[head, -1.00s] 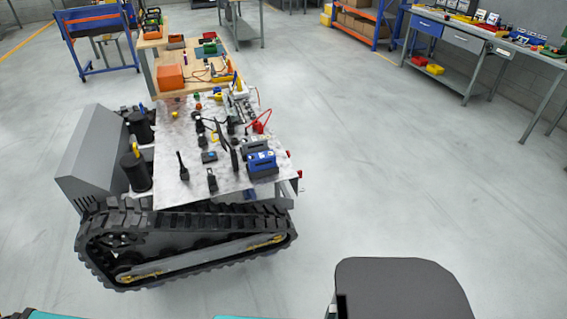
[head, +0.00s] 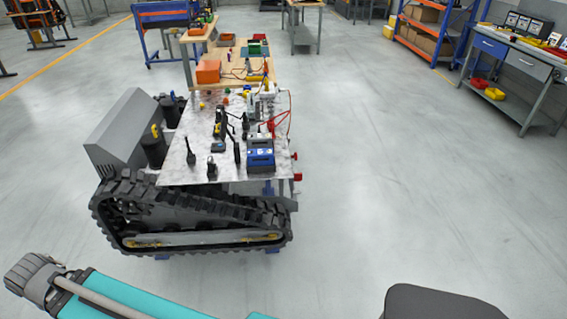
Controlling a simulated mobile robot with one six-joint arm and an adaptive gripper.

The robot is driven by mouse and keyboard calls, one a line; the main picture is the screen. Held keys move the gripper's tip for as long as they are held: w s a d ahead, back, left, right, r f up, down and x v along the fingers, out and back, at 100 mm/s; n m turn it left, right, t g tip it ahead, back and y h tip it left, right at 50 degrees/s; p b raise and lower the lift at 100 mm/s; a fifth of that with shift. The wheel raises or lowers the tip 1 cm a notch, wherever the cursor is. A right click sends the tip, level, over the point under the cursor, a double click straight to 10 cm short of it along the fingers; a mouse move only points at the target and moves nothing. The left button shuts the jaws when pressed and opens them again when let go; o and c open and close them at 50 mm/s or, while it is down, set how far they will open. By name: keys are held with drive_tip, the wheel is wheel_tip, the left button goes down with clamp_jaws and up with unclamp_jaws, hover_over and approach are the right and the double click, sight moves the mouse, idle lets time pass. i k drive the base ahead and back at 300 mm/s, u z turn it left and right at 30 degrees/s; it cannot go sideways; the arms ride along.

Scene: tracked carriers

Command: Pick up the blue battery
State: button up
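My gripper is not in view. A teal part of my arm with a grey joint crosses the lower left of the head view, in front of the carrier and apart from it.
Upright black handheld items (head: 212,168) stand left of the battery, and red cables (head: 289,118) loop behind it. Open floor (head: 400,170) lies to the right; a workbench (head: 515,60) stands at far right.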

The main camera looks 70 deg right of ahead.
sight(256, 157)
drive_tip(key=k, duration=0.85)
drive_tip(key=z, duration=2.15)
drive_tip(key=i, duration=0.5)
drive_tip(key=z, duration=0.05)
